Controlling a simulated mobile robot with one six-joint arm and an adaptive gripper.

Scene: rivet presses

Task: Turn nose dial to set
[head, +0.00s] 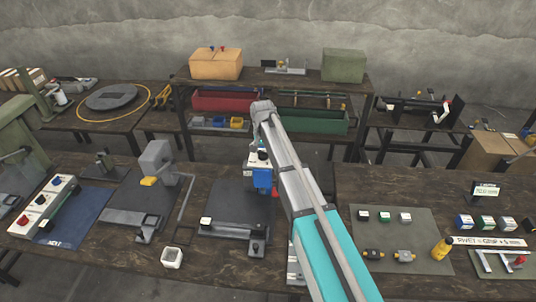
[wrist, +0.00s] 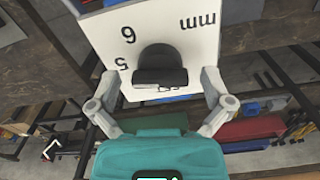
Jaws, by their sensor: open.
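The nose dial (wrist: 160,65) is a black knob on a white plate (wrist: 195,40). The plate shows the marks "6", "5" and "mm", upside down or turned in the wrist view. A small label (wrist: 168,88), which seems to read SET, is partly hidden below the knob. My gripper (wrist: 160,82) is open, with one grey finger on each side of the knob. Whether the fingers touch it I cannot tell. In the head view my arm reaches to the middle press, whose blue part (head: 262,180) shows, and hides most of the dial area.
A grey press (head: 155,160) with a yellow part stands left of the middle one. A shelf with red (head: 225,101) and green bins stands behind.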

